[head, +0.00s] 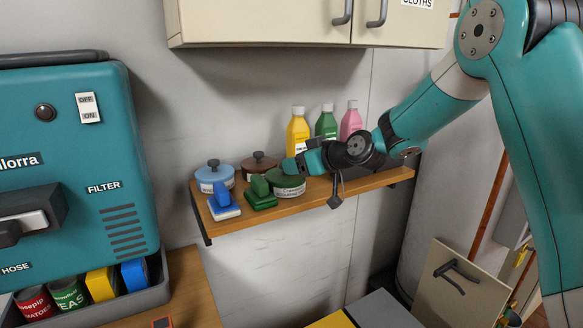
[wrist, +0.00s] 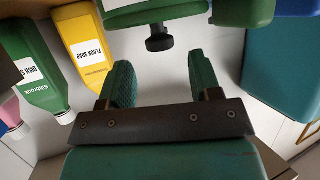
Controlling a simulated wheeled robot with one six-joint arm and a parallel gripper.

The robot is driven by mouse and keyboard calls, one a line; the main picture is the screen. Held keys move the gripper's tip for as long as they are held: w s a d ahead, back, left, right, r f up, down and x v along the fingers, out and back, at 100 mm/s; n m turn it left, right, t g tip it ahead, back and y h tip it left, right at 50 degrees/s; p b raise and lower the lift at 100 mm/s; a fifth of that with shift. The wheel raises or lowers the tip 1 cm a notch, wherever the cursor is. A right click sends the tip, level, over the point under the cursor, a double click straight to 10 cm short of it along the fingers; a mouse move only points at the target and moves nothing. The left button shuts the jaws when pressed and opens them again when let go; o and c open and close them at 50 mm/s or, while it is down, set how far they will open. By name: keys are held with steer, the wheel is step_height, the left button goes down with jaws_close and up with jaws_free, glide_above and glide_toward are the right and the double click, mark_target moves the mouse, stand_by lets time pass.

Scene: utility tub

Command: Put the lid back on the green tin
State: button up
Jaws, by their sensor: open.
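The green tin (head: 289,190) stands on the wooden wall shelf, its label facing out. It also shows in the wrist view, upside down at the top edge (wrist: 125,16). A green lid with a dark knob (wrist: 158,39) appears to lie on its top; I cannot tell how well it is seated. My gripper (head: 300,167) is just above and behind the tin in the head view and hides the knob there. In the wrist view my gripper (wrist: 160,62) is open and empty, with the knob just beyond and between its fingertips, apart from both.
On the shelf (head: 350,193), a blue tin (head: 214,178) and a brown tin (head: 259,165) stand left of it. A blue brush (head: 222,203) and a green brush (head: 260,192) lie in front. Yellow (head: 297,133), green (head: 326,124) and pink (head: 350,122) bottles stand behind. A cabinet (head: 300,22) hangs above.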

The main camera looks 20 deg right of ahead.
steer(key=b+v, duration=0.3)
steer(key=v, duration=0.6)
steer(key=s+a+f+g, duration=0.1)
steer(key=s+a+g, duration=0.3)
steer(key=s+a, duration=0.45)
steer(key=s+a+f+g+h, duration=0.1)
steer(key=s+f+g, duration=0.1)
steer(key=s, duration=1)
steer(key=s+a+f+g+h, duration=0.1)
steer(key=s+g, duration=0.4)
steer(key=s, duration=0.7)
steer(key=shift+s+a+f+h+p, duration=0.25)
steer(key=shift+f+h, duration=0.35)
steer(key=shift+f, duration=0.35)
steer(key=shift+w, duration=0.1)
